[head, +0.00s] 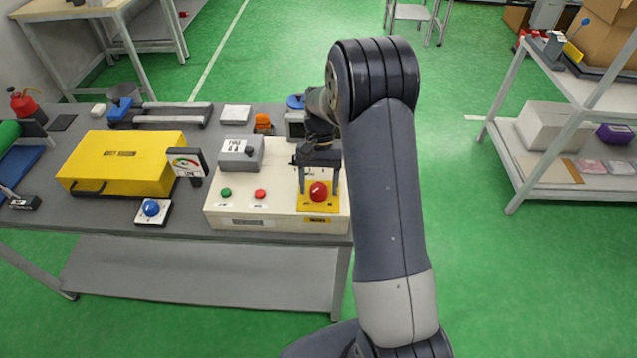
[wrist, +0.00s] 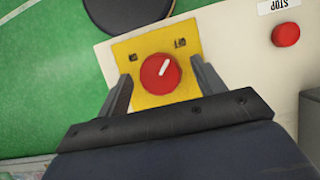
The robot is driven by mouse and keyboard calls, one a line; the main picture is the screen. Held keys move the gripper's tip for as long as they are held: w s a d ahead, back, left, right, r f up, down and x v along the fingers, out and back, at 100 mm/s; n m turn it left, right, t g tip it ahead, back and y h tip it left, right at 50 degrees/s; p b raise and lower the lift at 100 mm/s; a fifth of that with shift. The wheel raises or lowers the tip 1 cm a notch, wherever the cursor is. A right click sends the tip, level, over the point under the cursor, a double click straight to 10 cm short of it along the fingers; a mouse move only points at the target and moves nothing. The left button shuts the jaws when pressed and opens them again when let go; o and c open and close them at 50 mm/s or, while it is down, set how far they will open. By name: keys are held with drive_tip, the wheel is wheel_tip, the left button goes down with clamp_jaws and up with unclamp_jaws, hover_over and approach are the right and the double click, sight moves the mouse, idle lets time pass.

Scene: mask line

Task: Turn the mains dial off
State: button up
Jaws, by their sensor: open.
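The mains dial (head: 318,192) is a red round knob on a yellow plate (head: 304,206), at the right end of the cream control box. In the wrist view the dial (wrist: 153,82) carries a white pointer line tilted up and to the right, toward the right one of two small dark marks on the plate. My gripper (head: 318,177) is over the dial, pointing down. In the wrist view my gripper (wrist: 164,78) is open, one finger on each side of the dial, with gaps between fingers and knob.
A yellow case (head: 125,160), a gauge (head: 187,162) and a blue button (head: 151,208) stand to the left.

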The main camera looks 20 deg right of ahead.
drive_tip(key=b+v, duration=0.1)
drive_tip(key=v, duration=0.9)
drive_tip(key=shift+w+r, duration=0.2)
drive_tip(key=shift+r, duration=0.15)
drive_tip(key=p+x, duration=0.1)
drive_tip(key=x, duration=0.9)
drive_tip(key=shift+s+f, duration=0.2)
drive_tip(key=shift+f, duration=0.15)
drive_tip(key=shift+n, duration=0.3)
